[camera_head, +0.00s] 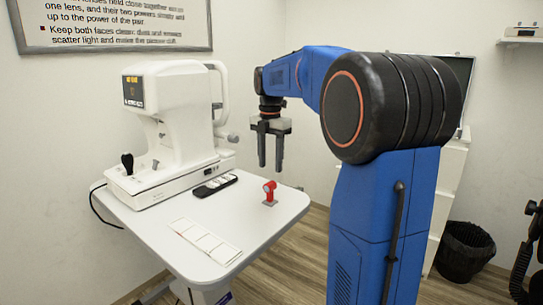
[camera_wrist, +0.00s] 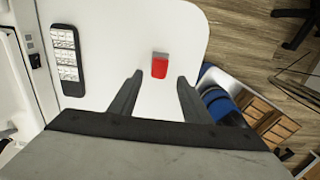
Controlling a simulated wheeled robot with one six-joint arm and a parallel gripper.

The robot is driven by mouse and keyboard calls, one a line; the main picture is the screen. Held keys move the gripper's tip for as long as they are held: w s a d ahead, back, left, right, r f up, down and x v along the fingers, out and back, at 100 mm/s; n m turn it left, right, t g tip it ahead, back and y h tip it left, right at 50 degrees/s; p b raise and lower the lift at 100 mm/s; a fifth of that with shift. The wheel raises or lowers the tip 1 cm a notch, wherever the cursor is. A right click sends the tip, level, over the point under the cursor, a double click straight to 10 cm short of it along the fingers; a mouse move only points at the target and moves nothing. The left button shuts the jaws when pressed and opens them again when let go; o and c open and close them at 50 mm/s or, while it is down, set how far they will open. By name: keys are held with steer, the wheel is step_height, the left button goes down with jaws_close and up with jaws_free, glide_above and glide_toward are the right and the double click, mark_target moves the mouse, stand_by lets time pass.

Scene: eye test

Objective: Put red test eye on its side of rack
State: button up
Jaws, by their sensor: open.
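The red test eye (camera_head: 269,192) stands on a small grey base on the white table, right of the optical machine. It also shows in the wrist view (camera_wrist: 159,68), just beyond my fingertips. My gripper (camera_head: 271,167) points down above it, with its fingers apart and nothing between them. In the wrist view my gripper (camera_wrist: 160,78) has one finger on each side of the red eye's line. A black holder with pale cells (camera_head: 215,185) lies left of the eye and shows in the wrist view (camera_wrist: 67,60). I cannot tell whether it is the rack.
The white optical machine (camera_head: 170,125) fills the back left of the table (camera_head: 262,226). A flat white sectioned card (camera_head: 205,241) lies near the front edge. The tabletop around the red eye is clear. A black bin (camera_head: 464,250) stands on the floor at right.

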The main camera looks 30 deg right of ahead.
mark_target(270, 183)
steer(key=shift+f, duration=3.85)
steer(key=c, duration=0.8)
steer(key=shift+r, duration=0.2)
steer(key=shift+c, duration=0.2)
steer(key=shift+r, duration=1.85)
steer(key=shift+a, duration=0.1)
